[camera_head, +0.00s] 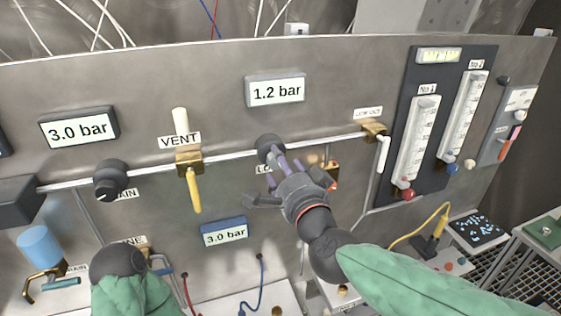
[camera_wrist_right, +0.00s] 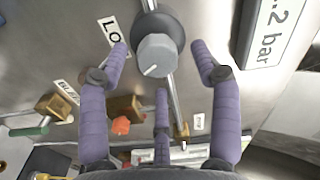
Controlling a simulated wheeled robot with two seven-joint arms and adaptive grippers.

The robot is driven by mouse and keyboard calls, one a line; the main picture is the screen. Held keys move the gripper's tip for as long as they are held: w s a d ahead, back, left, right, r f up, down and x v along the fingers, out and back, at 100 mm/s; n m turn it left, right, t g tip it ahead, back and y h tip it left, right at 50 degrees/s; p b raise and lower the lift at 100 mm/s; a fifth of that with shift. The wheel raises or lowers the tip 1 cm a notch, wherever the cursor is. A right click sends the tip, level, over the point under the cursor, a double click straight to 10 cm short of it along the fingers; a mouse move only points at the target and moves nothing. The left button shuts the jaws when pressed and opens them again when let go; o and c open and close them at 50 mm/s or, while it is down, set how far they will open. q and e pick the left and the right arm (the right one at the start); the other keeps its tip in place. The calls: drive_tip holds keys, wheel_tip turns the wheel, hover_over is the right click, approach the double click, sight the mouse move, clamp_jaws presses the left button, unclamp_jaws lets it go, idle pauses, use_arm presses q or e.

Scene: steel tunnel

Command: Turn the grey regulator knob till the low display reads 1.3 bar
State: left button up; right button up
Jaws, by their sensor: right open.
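The grey regulator knob (camera_wrist_right: 157,55) sits on a dark round collar, with a white mark on its face, in the right wrist view. In the head view its dark collar (camera_head: 270,146) shows on the pipe, partly behind my fingers. The display above it (camera_head: 276,90) reads 1.2 bar. My right gripper (camera_head: 275,168) is open in front of the knob. Its purple fingers (camera_wrist_right: 160,62) spread on both sides and below the knob, apart from it. The LOW label is partly hidden. My left arm shows at lower left, but its gripper fingers cannot be made out.
Two other displays (camera_head: 79,129) (camera_head: 224,233) read 3.0 bar. A dark main knob (camera_head: 110,180) and a yellow vent lever (camera_head: 193,190) stand left along the pipe. An orange-red knob (camera_wrist_right: 121,125) sits close to my right fingers. Flow tubes (camera_head: 417,140) stand at right.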

drive_tip(key=v, duration=0.9)
drive_tip(key=shift+s+d, duration=0.2)
drive_tip(key=shift+s, duration=0.15)
drive_tip(key=shift+r, duration=0.1)
drive_tip(key=w+d+f+n+g+h, duration=0.1)
drive_tip(key=w+f+n+g, duration=0.25)
drive_tip(key=f, duration=1.45)
drive_tip(key=w+d+f+n+g+h, duration=0.15)
drive_tip(key=w+f+g, duration=0.25)
drive_tip(key=f, duration=1.4)
drive_tip(key=s+d+f+n+g, duration=0.1)
drive_tip(key=s+f+g, duration=0.3)
drive_tip(key=s+f, duration=0.6)
drive_tip(key=s+d+f+n+g, duration=0.2)
drive_tip(key=s+f+g, duration=0.3)
drive_tip(key=s+f, duration=0.6)
wheel_tip(320, 180, down, 8)
drive_tip(key=shift+f+y, duration=0.15)
drive_tip(key=shift+y, duration=0.3)
drive_tip(key=shift+w, duration=0.1)
